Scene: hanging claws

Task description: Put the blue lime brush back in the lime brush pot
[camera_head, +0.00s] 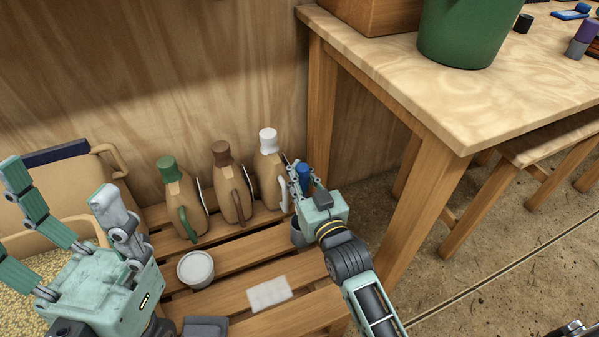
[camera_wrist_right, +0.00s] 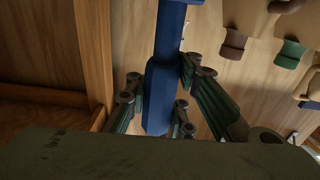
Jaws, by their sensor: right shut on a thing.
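The blue lime brush (camera_head: 304,178) is upright in my right gripper (camera_head: 302,180), at the right end of the slatted wooden shelf. In the right wrist view the blue handle (camera_wrist_right: 159,95) stands between the fingers, which are shut on it. A grey pot (camera_head: 297,236), which looks like the brush pot, stands just below the gripper and is partly hidden by it. I cannot tell whether the brush's lower end is inside it. My left gripper (camera_head: 62,200) is at the lower left with its fingers spread, open and empty.
Three tan jugs with green (camera_head: 184,203), brown (camera_head: 230,185) and white (camera_head: 270,170) caps stand along the wall, left of the right gripper. A round white tub (camera_head: 195,268) and a pale slab (camera_head: 268,294) lie in front. A wooden table (camera_head: 440,100) rises at right.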

